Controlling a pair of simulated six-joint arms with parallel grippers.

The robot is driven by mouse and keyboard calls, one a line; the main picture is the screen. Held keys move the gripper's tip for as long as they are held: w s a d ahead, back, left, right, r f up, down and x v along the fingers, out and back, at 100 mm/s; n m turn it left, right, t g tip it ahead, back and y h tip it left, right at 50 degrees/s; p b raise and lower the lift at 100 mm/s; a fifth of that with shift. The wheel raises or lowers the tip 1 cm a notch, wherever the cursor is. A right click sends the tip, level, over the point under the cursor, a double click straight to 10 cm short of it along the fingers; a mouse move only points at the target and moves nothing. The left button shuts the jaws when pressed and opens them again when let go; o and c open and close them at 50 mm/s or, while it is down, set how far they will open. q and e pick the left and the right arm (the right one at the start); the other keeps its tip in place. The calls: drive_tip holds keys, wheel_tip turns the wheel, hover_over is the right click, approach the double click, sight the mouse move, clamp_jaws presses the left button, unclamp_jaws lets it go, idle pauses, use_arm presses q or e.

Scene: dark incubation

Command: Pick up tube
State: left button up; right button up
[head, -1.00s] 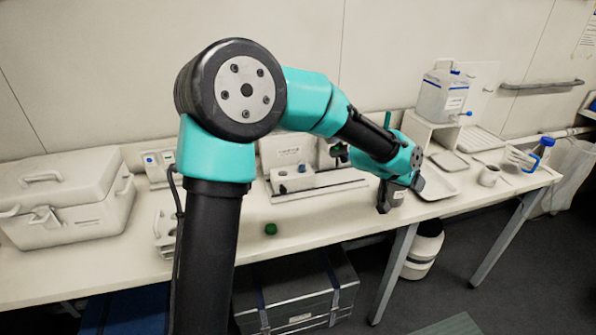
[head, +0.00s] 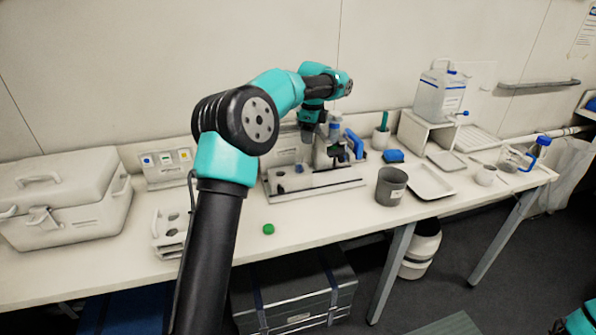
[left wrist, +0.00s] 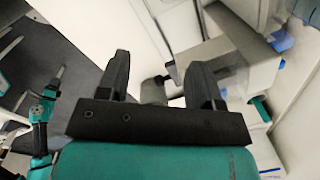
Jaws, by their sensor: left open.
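My left gripper (head: 318,133) is open. It hangs over the bench at the front of a white apparatus (head: 328,184) with a blue lever. In the left wrist view its two dark fingers (left wrist: 160,76) stand apart, and I see nothing held between them. A green cap (head: 268,229) lies alone near the front of the bench. A white rack with round holes (head: 168,248) stands to its left. My right gripper is not visible.
A large white case (head: 65,205) fills the left end. A grey cup (head: 391,186), white tray (head: 431,181), blue item (head: 393,156) and a container on a stand (head: 441,95) stand to the right. The bench front between green cap and grey cup is mostly clear.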

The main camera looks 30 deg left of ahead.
use_arm(q)
drive_tip(key=shift+m+g+y, duration=0.4)
drive_tip(key=shift+m+y, duration=0.1)
drive_tip(key=shift+m, duration=0.4)
drive_tip(key=a+r, duration=0.1)
drive_tip(key=w+a+r, duration=0.1)
drive_tip(key=r, duration=0.1)
drive_tip(key=shift+w+a+r, duration=0.1)
drive_tip(key=shift+a+r, duration=0.05)
drive_tip(key=shift+a, duration=0.15)
approach(299, 164)
drive_tip(key=f, duration=0.1)
drive_tip(key=w+a+f, duration=0.1)
drive_tip(key=f, duration=0.1)
drive_tip(key=a+f, duration=0.1)
drive_tip(key=f, duration=0.1)
drive_tip(key=shift+w+f, duration=0.15)
drive_tip(key=shift+w, duration=0.25)
drive_tip(key=shift+f, duration=0.15)
drive_tip(key=shift+s+a+f, duration=0.1)
drive_tip(key=shift+s+f, duration=0.05)
drive_tip(key=shift+f, duration=1.15)
drive_tip(key=shift+s+a+f, duration=0.1)
drive_tip(key=shift+a+f, duration=0.05)
drive_tip(key=shift+f, duration=1.15)
